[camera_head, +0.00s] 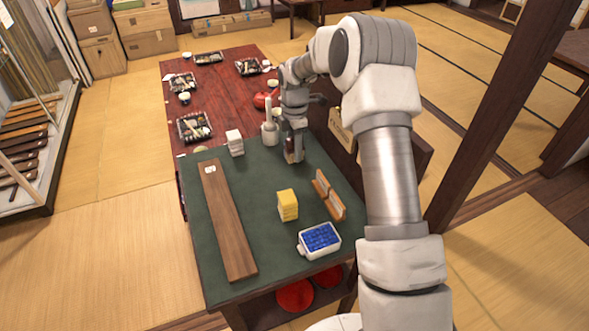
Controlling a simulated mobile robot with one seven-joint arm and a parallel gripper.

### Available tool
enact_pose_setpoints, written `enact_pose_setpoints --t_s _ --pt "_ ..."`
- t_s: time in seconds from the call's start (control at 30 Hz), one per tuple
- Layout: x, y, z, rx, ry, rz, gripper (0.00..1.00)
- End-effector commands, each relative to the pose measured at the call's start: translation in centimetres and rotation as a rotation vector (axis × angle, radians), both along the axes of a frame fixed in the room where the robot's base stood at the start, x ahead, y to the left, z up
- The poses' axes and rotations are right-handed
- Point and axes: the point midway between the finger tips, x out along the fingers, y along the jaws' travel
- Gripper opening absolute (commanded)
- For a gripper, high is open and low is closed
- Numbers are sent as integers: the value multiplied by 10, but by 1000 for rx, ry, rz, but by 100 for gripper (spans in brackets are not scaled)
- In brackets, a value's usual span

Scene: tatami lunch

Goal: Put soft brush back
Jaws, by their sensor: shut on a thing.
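My gripper (292,157) points down over the far part of the green table top (264,240). It is shut on a small brownish thing with a pale part (290,158), mostly hidden by the fingers. It may be the soft brush, but it is too small to be sure. Just left of my gripper stands a pale cup-like holder (270,137) with a light upright handle (268,108) above it. A low wooden rack (328,198) stands at the right edge of the green top, nearer than my gripper.
A long brown board (228,220) lies along the left side. A white stack (235,143), a yellow block (287,204) and a white tray with a blue inside (303,250) stand on the green top. A red table (219,90) with lunch trays lies beyond. The middle has free room.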

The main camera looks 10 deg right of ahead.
Motion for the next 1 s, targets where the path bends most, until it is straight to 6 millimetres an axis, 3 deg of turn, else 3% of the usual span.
enact_pose_setpoints --t_s 0.1,0.33,0.5,0.9,0.93,1.0 --pt "0 0 -22 0 2 0 0" --pt "0 0 -41 0 1 0 0" --pt "0 1 -65 0 2 1 0" --pt "0 0 -73 0 -1 0 0" --pt "0 0 -73 0 -1 0 44" --pt "0 0 -72 0 -1 -1 56"
